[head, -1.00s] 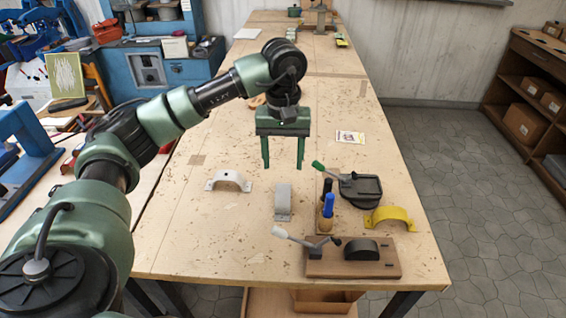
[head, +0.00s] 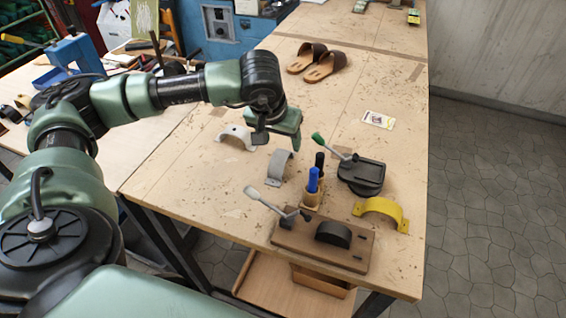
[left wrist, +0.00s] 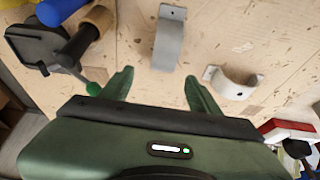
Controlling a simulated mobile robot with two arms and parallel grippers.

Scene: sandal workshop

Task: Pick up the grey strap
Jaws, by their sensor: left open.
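The grey strap (head: 280,167) is an arched band with flat ends on the wooden table. In the left wrist view the grey strap (left wrist: 168,42) lies beyond the fingertips, roughly in line with the gap between them. My left gripper (head: 284,138) is open and empty, just behind and above the strap in the head view. Its two green fingers (left wrist: 156,78) are spread apart in the wrist view, not touching the strap. A similar white strap (head: 236,137) stands to the left; it also shows in the wrist view (left wrist: 232,88). My right gripper is not in view.
A holder with a blue and a black handle (head: 313,190) stands close right of the grey strap. A black press with a green-tipped lever (head: 362,174), a yellow strap (head: 381,210) and a wooden lever board (head: 350,252) are nearby. Brown sandals (head: 319,62) lie farther back.

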